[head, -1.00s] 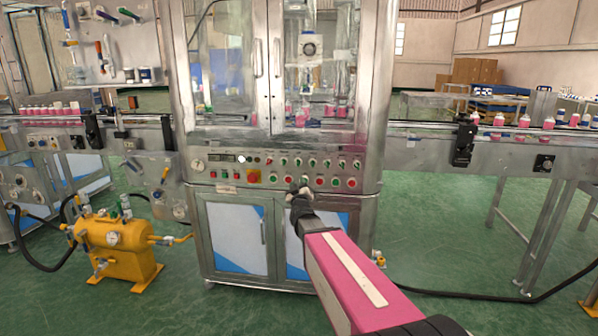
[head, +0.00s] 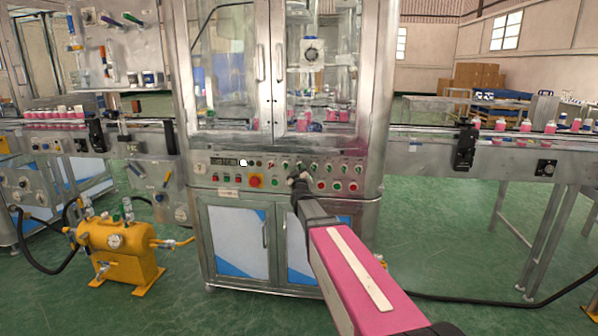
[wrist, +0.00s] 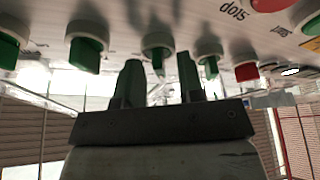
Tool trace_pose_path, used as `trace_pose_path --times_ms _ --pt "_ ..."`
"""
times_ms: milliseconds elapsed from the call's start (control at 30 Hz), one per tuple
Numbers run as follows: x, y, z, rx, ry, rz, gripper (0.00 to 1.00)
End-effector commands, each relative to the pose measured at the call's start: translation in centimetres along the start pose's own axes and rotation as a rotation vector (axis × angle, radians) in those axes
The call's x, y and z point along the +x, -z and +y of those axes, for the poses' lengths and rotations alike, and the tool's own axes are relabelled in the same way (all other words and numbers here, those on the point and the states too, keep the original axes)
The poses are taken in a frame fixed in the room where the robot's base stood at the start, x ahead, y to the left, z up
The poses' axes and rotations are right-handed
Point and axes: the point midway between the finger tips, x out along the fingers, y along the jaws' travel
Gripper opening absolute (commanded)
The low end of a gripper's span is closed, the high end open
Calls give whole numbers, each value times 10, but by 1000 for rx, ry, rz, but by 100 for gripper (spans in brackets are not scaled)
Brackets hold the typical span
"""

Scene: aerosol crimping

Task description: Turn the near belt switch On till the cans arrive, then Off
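The control panel (head: 207,183) on the steel machine's front carries rows of switches and buttons. My gripper (head: 299,180) is at the panel, just below the upper switch row. In the wrist view, my gripper's two fingers (wrist: 159,82) are apart, with a green switch knob (wrist: 157,52) showing between and just beyond the tips. I cannot tell whether they touch it, or read its label. Pink cans with white tops (head: 525,125) stand on the right conveyor (head: 420,142); more pink cans (head: 58,114) stand on the left conveyor (head: 50,127).
More green knobs (wrist: 87,47) and a red knob (wrist: 246,71) sit close beside my fingers. A red emergency-type button (head: 256,181) is left of my gripper. A yellow tank (head: 118,250) stands on the floor at left. Glass doors (head: 230,60) are above the panel.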

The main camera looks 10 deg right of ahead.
Motion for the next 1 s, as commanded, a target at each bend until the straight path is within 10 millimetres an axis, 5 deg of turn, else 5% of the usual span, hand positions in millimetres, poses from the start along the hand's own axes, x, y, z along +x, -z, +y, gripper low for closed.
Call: trace_pose_path --times_ms 267,367,400,1000 --pt "2 0 0 0 0 0 35" --pt "2 0 0 0 0 0 3" --pt "2 0 0 0 0 0 0" --pt "2 1 -1 143 -59 1 0"
